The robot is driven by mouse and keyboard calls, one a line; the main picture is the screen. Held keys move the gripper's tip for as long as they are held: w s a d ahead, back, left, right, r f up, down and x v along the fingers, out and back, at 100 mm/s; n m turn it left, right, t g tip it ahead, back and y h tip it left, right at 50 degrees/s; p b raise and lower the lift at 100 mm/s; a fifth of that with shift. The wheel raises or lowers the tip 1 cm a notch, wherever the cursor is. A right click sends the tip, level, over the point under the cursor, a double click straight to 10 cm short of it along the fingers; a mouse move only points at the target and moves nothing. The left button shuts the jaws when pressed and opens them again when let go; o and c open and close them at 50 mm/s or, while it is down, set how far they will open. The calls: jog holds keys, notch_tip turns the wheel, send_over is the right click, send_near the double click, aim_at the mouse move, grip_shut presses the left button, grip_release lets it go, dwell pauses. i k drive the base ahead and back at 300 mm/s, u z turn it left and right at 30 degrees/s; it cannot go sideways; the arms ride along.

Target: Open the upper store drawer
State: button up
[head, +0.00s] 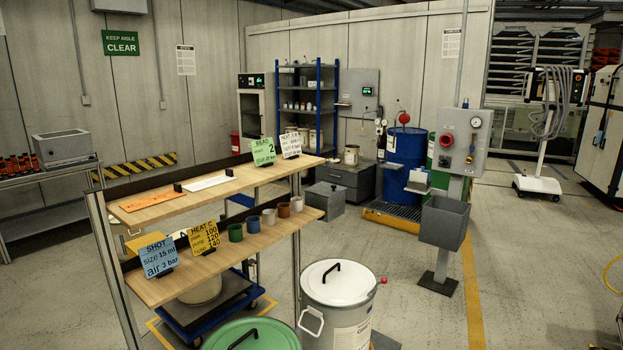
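A low dark grey cabinet (357,182) stands against the back wall, between the blue shelf rack and the blue drum. It looks like a drawer unit, but it is small and far off. I cannot make out its handles or separate drawer fronts clearly. No drawer visibly sticks out from it. A light-coloured can (351,155) stands on its top. A grey box on the floor in front hides part of its lower left. My gripper is not in view.
The grey box (325,201) stands before the cabinet. A blue drum (405,150) on a yellow-edged grate is to its right. A post with a grey bin (444,222) stands nearer. A wooden two-level shelf (215,250) and a white-lidded drum (337,282) fill the foreground.

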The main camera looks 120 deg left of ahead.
aim_at(349, 179)
jog(key=z, duration=1)
jog(key=k, duration=0.15)
jog(key=u, duration=3.6)
jog(key=i, duration=2.75)
